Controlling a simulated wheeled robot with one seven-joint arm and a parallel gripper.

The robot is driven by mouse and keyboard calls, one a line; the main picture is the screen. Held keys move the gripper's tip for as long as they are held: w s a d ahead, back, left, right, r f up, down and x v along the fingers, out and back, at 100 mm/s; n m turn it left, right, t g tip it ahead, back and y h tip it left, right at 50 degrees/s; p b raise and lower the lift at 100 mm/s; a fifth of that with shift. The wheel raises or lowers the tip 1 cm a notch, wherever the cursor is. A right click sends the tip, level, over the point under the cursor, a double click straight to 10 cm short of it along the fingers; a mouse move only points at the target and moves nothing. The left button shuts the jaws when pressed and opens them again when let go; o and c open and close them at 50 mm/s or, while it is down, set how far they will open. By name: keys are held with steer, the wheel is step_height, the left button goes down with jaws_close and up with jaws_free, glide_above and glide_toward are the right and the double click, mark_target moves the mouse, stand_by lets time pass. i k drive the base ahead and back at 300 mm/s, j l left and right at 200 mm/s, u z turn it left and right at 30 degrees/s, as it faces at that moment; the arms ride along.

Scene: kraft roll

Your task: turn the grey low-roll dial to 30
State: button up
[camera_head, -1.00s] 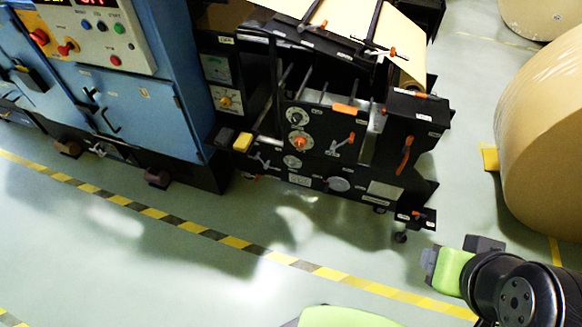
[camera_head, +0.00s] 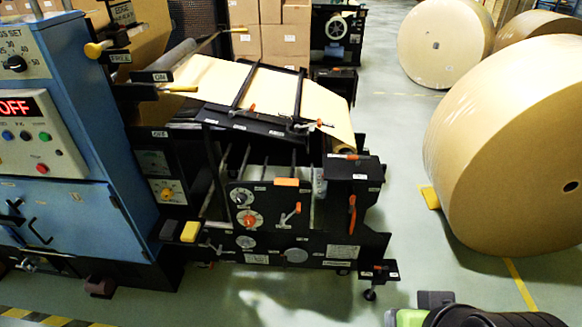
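The black side panel of the unwind machine (camera_head: 268,208) carries several round dials in the head view. A small grey dial (camera_head: 240,197) sits at its upper left, above a pale dial with an orange knob (camera_head: 249,220). A grey disc (camera_head: 245,241) lies below that, and another grey disc (camera_head: 296,255) is lower right. The labels are too small to read, so I cannot tell which is the low-roll dial or its setting. The end of my arm with my gripper (camera_head: 392,317) is at the bottom edge, partly cut off, apart from the panel. Its fingers are not clear.
A blue cabinet (camera_head: 105,140) with an OFF display stands left. Yellow (camera_head: 190,231) and orange (camera_head: 286,182) parts and an orange-handled lever (camera_head: 352,210) stick out around the panel. Large kraft rolls (camera_head: 500,150) stand right. The floor (camera_head: 300,298) before the machine is clear.

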mark_target(245, 244)
steer(key=i+j+u, duration=1.2)
steer(key=i, duration=0.15)
steer(key=i+u, duration=0.45)
